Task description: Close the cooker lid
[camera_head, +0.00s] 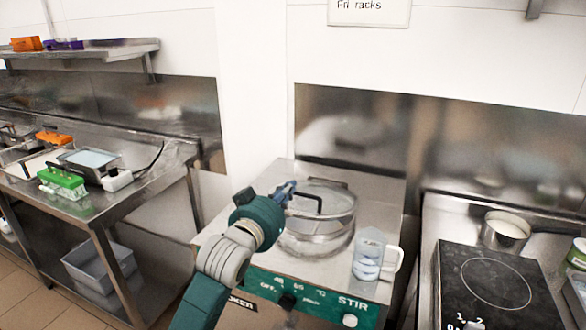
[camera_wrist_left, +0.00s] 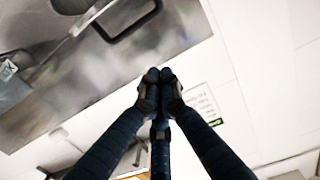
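The cooker (camera_head: 318,240) is a round steel vessel set in a steel housing with a green control panel (camera_head: 300,292). Its round lid (camera_head: 335,198) lies over the top, with a dark bar handle (camera_head: 305,203); I cannot tell whether it is fully down. My left gripper (camera_head: 288,188) is at the left edge of the lid, near the handle. In the left wrist view, the left gripper's fingertips (camera_wrist_left: 159,76) meet with nothing seen between them. A dark curved handle (camera_wrist_left: 125,22) shows beyond them, apart. My right gripper is not in view.
A clear measuring jug (camera_head: 368,256) stands at the housing's right front. To the right are a black hob (camera_head: 485,285) and a small steel pot (camera_head: 506,232). A steel table (camera_head: 130,195) with a green box (camera_head: 62,183) is at left. The wall stands close behind the cooker.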

